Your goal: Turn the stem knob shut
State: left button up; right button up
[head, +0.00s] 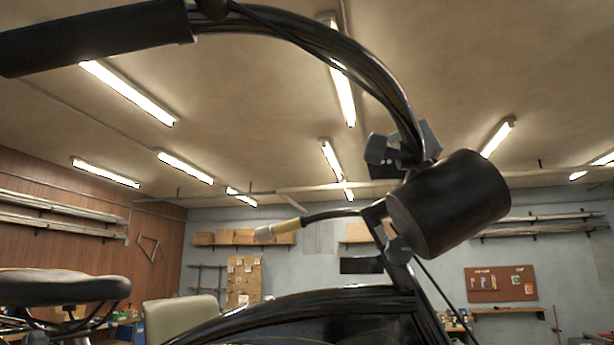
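The trike's curved dark handlebar (375,72) fills the top of the head view, with a thick black grip (95,38) at its left end. A grey angular clamp (380,149) sits where the bar comes down. Below it a large black cylinder (450,203) sticks out, tilted, from a metal bracket (378,222). A small grey knob-like part (397,250) is on the bracket beside the cylinder's lower left. I cannot tell for sure which of these is the stem knob, or whether it is shut. Neither of my grippers is in view.
The black frame tube or fender (310,308) arches below. A dark saddle (62,287) is at the lower left. Wall shelves (542,224) and a red-brown board (501,284) are far behind.

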aim_at(397, 251)
jog(key=l+u, duration=0.35)
jog(key=l, duration=0.15)
jog(key=k+l+u, duration=0.2)
jog(key=l+u, duration=0.15)
jog(key=l, duration=0.1)
